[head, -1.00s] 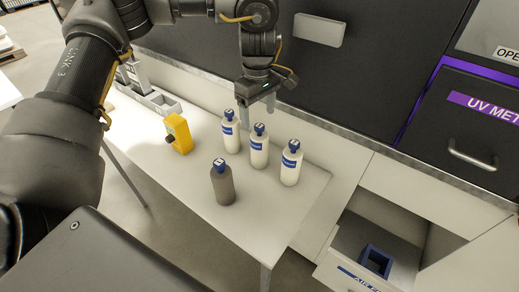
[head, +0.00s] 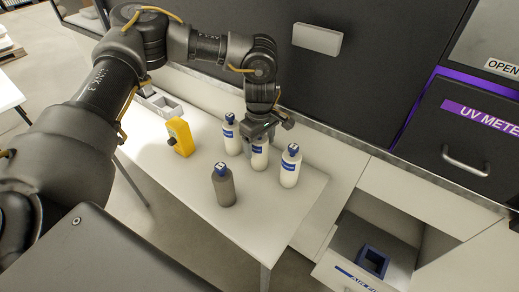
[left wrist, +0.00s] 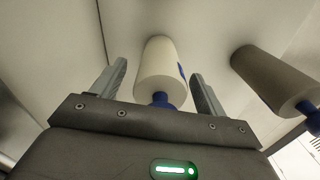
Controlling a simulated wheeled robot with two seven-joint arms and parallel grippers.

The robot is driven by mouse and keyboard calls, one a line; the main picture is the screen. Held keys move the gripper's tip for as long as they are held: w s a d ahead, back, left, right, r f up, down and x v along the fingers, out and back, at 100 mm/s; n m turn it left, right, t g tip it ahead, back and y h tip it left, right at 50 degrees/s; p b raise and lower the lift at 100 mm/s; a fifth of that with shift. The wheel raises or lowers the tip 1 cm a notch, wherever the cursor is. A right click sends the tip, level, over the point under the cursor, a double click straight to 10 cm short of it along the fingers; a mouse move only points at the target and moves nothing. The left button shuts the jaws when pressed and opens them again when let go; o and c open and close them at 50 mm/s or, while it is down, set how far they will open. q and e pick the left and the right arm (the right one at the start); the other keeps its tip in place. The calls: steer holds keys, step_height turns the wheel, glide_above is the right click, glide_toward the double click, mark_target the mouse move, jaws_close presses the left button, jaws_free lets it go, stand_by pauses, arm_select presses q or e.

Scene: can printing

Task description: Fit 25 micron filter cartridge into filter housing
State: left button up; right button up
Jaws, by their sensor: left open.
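Three white cartridges with blue caps and blue label bands stand upright on the table: the left one (head: 232,141), the middle one (head: 259,159) and the right one (head: 290,172). A grey cartridge (head: 223,190) with a blue cap stands in front of them. The micron ratings are too small to read. My left gripper (head: 261,138) is open at the top of the middle one and hides its cap. In the left wrist view this white cartridge (left wrist: 159,65) stands between the spread fingers, apart from both; the grey one (left wrist: 275,78) is to the right. No filter housing can be made out for certain.
A yellow device (head: 180,136) and a grey compartment tray (head: 162,104) are at the table's left. An open drawer (head: 345,270) with a blue square frame (head: 373,262) is at lower right.

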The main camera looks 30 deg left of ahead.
arm_select(q)
steer(key=c, duration=1.1)
steer(key=shift+c, duration=0.2)
steer(key=shift+r, duration=0.15)
